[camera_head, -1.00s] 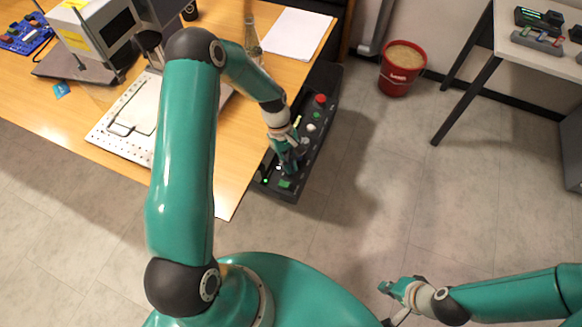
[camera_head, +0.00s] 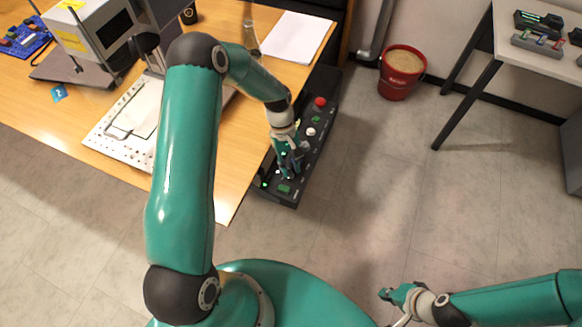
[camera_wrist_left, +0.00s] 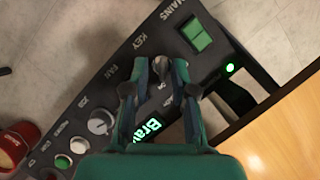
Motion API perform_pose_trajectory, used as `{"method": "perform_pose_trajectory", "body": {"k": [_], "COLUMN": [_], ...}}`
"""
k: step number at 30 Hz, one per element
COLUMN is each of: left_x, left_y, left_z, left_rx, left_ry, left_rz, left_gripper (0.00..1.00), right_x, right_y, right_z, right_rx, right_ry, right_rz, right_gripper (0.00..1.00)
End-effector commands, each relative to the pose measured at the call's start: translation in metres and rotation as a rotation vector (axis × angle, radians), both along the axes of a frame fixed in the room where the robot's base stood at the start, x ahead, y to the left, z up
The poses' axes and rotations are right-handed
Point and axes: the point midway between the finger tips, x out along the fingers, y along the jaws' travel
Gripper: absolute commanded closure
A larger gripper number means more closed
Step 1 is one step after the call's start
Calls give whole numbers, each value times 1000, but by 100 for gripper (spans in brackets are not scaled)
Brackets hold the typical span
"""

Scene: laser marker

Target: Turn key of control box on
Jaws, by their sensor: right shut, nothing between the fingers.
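The black control box (camera_head: 318,128) sits beside the table's right edge, with a red button, lit buttons and a green switch. In the left wrist view its panel (camera_wrist_left: 98,84) shows the labels MAINS, KEY and FAN. The metallic key (camera_wrist_left: 161,69) stands near the KEY label, between my left gripper's fingertips. My left gripper (camera_head: 290,172) is down at the near part of the box; it also shows in the left wrist view (camera_wrist_left: 161,72). Whether its fingers touch the key is unclear. My right gripper (camera_head: 386,294) is shut and empty, over the floor at the lower right.
The wooden table (camera_head: 235,165) holds a white perforated plate (camera_head: 103,137), a grey machine (camera_head: 95,35) and papers (camera_head: 296,37). A red bucket (camera_head: 401,83) stands on the floor. A side table (camera_head: 505,55) is at the upper right. The floor between is clear.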

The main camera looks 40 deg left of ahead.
Motion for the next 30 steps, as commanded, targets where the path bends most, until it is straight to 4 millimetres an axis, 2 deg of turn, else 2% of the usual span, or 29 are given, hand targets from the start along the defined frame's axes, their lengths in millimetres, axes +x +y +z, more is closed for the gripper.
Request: {"method": "perform_pose_trajectory", "body": {"k": [9, 14, 30], "left_x": [-2, 0, 21], "left_y": [-1, 2, 33], "left_z": [-1, 9, 96], "left_rx": [-3, -2, -2], "left_ry": [8, 7, 5], "left_rz": [-1, -1, 0], "left_gripper": [68, 68, 68], "right_x": [0, 0, 0], "right_y": [0, 0, 0], "right_z": [0, 0, 0], "right_rx": [0, 0, 0], "right_ry": [0, 0, 0], "right_rz": [0, 0, 0], "right_gripper": [100, 100, 100]}}
